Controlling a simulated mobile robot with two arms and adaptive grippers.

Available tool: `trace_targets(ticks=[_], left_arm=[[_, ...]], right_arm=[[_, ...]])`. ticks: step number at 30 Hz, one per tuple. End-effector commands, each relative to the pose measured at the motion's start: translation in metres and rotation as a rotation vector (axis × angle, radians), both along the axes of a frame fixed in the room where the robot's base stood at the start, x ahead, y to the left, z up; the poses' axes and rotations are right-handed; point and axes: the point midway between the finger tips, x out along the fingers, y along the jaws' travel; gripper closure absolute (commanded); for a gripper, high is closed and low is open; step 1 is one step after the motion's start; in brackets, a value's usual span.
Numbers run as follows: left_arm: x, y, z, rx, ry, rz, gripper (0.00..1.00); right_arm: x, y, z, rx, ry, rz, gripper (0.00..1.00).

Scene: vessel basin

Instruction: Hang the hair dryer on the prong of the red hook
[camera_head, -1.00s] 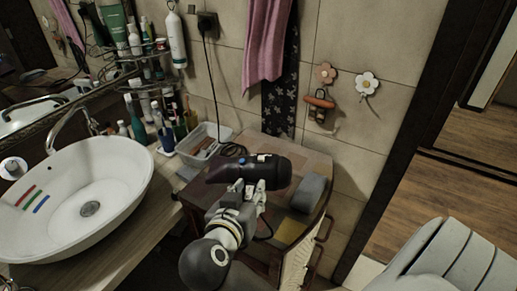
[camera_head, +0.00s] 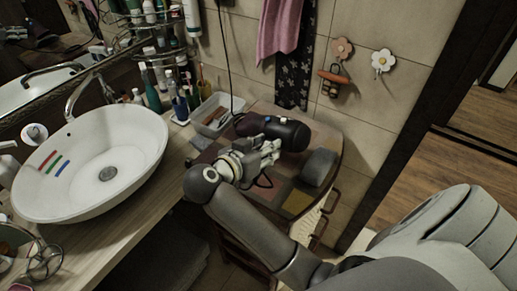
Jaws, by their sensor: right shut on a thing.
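The hair dryer (camera_head: 288,132) is a dark, rounded cylinder with a small blue mark, lying roughly level just over the small wooden cabinet. My right gripper (camera_head: 268,152) is shut on it from its near side; the fingertips are partly hidden. I cannot tell whether the dryer touches the cabinet top. A reddish-pink flower hook (camera_head: 342,48) is on the tiled wall, up and to the right of the dryer. An orange-handled item (camera_head: 333,77) hangs below it, and the prong is too small to make out. My left gripper is not in view.
A white flower hook (camera_head: 383,61) is right of the reddish one. A grey rounded block (camera_head: 320,167) lies on the cabinet (camera_head: 328,126) beside the dryer. A white basket (camera_head: 215,112), bottles and a basin (camera_head: 92,170) are to the left. A pink towel (camera_head: 278,30) hangs above.

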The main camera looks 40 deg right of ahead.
Motion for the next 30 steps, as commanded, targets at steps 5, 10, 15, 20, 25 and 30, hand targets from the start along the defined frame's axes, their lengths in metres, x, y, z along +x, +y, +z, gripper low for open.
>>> trace_targets(ticks=[5, 10, 15, 20, 25, 30], left_arm=[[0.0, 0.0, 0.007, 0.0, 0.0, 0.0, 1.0], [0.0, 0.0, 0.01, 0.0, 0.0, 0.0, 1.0], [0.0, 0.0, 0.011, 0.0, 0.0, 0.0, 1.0], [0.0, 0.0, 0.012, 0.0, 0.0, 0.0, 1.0], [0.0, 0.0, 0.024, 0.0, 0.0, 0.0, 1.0], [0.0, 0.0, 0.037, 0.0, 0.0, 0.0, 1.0]], right_arm=[[0.03, -0.009, -0.019, -0.006, 0.001, 0.0, 1.0], [0.048, -0.014, -0.042, -0.005, -0.002, 0.0, 1.0], [0.056, -0.015, -0.052, -0.002, -0.004, 0.002, 1.0], [0.062, -0.017, -0.06, -0.004, -0.003, 0.0, 1.0], [0.066, -0.02, -0.082, -0.006, 0.003, 0.002, 1.0], [0.066, -0.019, -0.089, -0.002, -0.001, 0.001, 1.0]])
